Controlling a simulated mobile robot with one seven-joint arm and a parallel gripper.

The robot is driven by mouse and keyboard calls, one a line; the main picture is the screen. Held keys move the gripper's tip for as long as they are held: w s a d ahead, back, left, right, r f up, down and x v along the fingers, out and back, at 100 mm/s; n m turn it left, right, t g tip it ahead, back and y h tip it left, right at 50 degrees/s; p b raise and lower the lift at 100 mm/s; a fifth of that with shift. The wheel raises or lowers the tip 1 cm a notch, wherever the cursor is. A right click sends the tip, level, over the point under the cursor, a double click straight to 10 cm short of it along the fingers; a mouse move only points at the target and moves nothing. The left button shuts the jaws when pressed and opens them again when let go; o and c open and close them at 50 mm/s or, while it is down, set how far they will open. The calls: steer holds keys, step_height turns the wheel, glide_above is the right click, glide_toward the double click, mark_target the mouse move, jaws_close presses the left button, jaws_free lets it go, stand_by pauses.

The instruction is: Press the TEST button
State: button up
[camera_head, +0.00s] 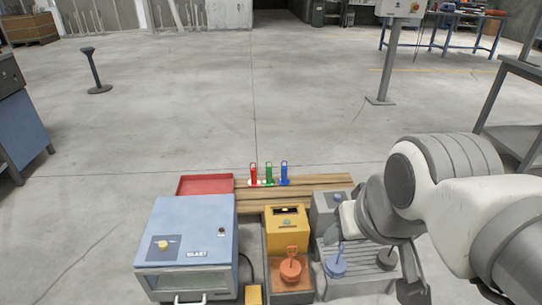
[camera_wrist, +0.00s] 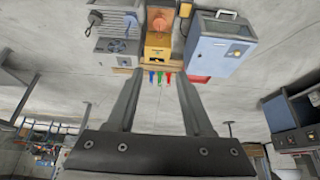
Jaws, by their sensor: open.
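No TEST label is legible in either view. A blue-grey box (camera_head: 195,225) with a sloped front stands at the left of the bench items. It has a yellow knob (camera_head: 162,244) on a dark panel and lettering too small to read. A yellow box (camera_head: 287,232) with a dark slot stands in the middle, and a grey box (camera_head: 326,208) is partly hidden behind my arm. My gripper (camera_wrist: 158,75) is open and empty, its two fingers apart. The wrist view shows the blue-grey box (camera_wrist: 215,45) and yellow box (camera_wrist: 158,45) upside down, beyond the fingertips.
Red, green and blue upright pieces (camera_head: 268,174) stand on wooden boards (camera_head: 320,182). A red tray (camera_head: 205,185) lies at the back left. An orange round-based piece (camera_head: 290,270) sits in front of the yellow box. A ribbed grey stand (camera_head: 362,260) is at the right. Open floor lies behind.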

jaws_close()
stand_by(1.4)
